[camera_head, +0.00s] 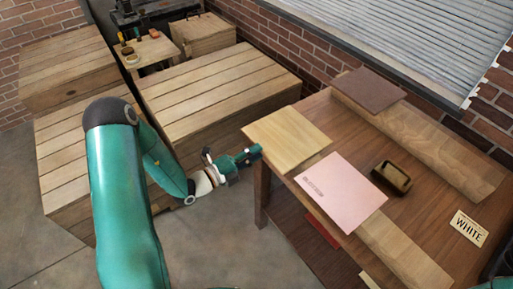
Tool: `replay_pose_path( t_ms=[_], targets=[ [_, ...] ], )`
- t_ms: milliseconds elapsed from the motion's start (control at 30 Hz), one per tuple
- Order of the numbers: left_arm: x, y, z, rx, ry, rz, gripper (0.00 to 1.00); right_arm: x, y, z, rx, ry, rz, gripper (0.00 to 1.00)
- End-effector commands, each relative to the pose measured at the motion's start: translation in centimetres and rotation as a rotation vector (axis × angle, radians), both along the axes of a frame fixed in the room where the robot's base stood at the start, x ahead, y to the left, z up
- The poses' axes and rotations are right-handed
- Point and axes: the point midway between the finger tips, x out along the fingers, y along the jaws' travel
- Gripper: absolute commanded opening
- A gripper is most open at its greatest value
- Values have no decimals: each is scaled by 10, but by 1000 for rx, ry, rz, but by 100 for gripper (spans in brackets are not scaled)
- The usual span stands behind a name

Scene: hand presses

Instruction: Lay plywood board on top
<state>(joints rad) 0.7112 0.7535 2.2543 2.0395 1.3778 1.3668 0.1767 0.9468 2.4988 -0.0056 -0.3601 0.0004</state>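A pale, square plywood board (287,138) lies at the far left corner of the wooden table (408,197), flat as far as I can see. My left gripper (254,153) is just left of the board, close to its edge; I cannot tell if they touch. Its fingers are small and seen from behind, so whether they are open or shut is unclear. A pink sheet (340,190) with small print lies nearer, beside the plywood. A dark brown board (368,90) lies at the back. My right gripper is not clearly in view; only a bit of teal shows at the bottom right.
A dark brown, hollow block (391,178) and a "WHITE" label (468,228) are on the table. Light wooden strips run along its back (430,150) and front (405,252). Wooden crates (215,92) stand to the left. A brick wall and shutter close off the back.

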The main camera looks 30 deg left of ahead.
Motion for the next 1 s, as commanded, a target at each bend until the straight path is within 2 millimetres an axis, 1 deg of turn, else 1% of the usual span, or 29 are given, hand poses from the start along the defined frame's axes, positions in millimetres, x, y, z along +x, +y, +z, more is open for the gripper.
replay_pose_path(
  t_ms=[100, 233, 400, 633, 967, 1000],
  targets=[
    [12, -6, 1, 1, -1, -2, 27, 0, 0, 4, 0, 0, 0, 46],
    [21, -9, 1, 1, -1, -1, 27, 0, 0, 5, 0, 0, 0, 46],
    [25, -10, 0, 0, 0, 0, 27, 0, 0, 5, 0, 0, 0, 46],
    [25, -10, 0, 0, 1, 0, 27, 0, 0, 5, 0, 0, 0, 46],
    [25, -10, 0, 1, 1, 1, 0, 0, 0, 5, 0, 0, 0, 46],
    [25, -10, 0, 1, 1, 1, 0, 0, 0, 5, 0, 0, 0, 46]
  ],
)
